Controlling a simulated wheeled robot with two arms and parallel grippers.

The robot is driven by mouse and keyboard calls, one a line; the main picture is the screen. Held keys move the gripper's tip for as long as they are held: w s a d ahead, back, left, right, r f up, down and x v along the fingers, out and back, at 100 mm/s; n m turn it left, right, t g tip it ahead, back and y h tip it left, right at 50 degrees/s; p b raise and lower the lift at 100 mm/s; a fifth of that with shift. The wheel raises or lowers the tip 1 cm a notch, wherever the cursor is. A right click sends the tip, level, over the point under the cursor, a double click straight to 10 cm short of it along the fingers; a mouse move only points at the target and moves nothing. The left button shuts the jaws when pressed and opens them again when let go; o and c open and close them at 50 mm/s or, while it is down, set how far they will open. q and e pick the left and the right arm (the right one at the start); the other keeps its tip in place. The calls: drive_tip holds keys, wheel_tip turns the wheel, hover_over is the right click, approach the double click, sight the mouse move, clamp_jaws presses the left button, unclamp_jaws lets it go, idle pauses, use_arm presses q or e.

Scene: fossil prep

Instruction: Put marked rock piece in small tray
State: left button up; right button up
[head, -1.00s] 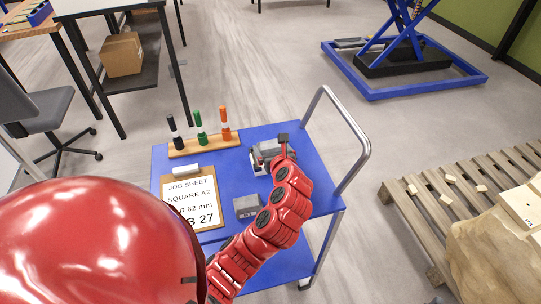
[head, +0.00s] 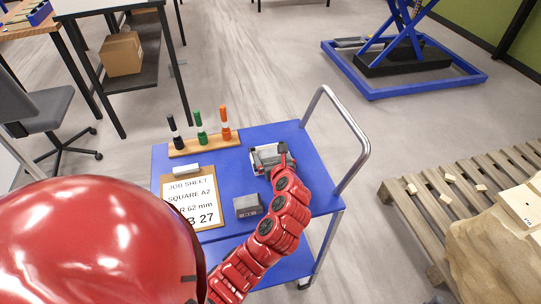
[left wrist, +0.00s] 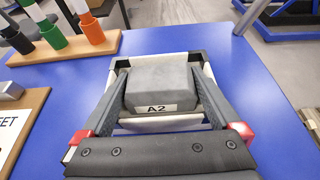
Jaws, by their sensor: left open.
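The marked rock piece (left wrist: 160,86) is a grey block with a white "A2" label on its near face. In the left wrist view it sits within the outline of the small tray (left wrist: 209,72), which has pale walls and black corners. Whether the block rests on the tray's floor is hidden. My left gripper (left wrist: 158,73) is open, one finger on each side of the block; I cannot tell whether either touches it. In the head view, the left gripper (head: 272,158) is over the tray at the cart's far right part, small and partly hidden by my arm. My right gripper is not in view.
A metal handle (head: 350,130) rises at the right.

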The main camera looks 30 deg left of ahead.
use_arm(q)
drive_tip(key=shift+r, duration=0.15)
drive_tip(key=v, duration=1.1)
drive_tip(key=shift+w+d+r, duration=0.1)
drive_tip(key=shift+d, duration=0.05)
drive_tip(key=shift+s+d+r, duration=0.15)
drive_tip(key=shift+s+d, duration=0.1)
drive_tip(key=shift+s, duration=0.15)
drive_tip(key=shift+d, duration=0.1)
